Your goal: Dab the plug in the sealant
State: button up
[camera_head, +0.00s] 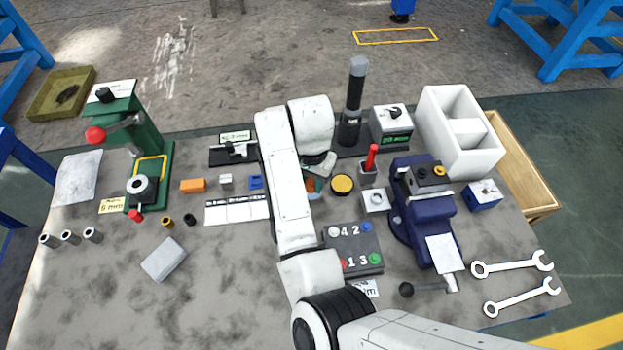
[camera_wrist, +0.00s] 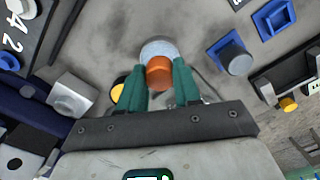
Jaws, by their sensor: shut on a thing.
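My gripper (camera_wrist: 161,70) has two green fingers shut on an orange-brown plug (camera_wrist: 159,74). In the wrist view, the plug's end overlaps a pale round thing (camera_wrist: 159,48), which may be the sealant dish. I cannot tell whether they touch. A round yellow-topped tin (camera_wrist: 118,91) with a dark rim shows beside the left finger. In the head view, the yellow tin (camera_head: 342,184) is just right of my gripper. The plug (camera_head: 311,185) shows only in part there, because my arm covers much of this spot.
A numbered button box (camera_head: 352,248) and a blue vise (camera_head: 424,210) stand to the right. A red-handled tool (camera_head: 371,158) rises behind the tin. A green press (camera_head: 138,140) stands at the left. A white divided box (camera_head: 458,132) is at the back right. The front-left bench is mostly clear.

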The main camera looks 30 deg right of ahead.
jog(key=shift+f, duration=0.5)
dwell(0.5)
jog(key=shift+s+f, duration=0.1)
jog(key=shift+f, duration=0.05)
dwell(1.8)
notch_tip(320, 180, up, 7)
jog(key=p, duration=0.7)
jog(key=shift+p, duration=0.4)
dwell(0.5)
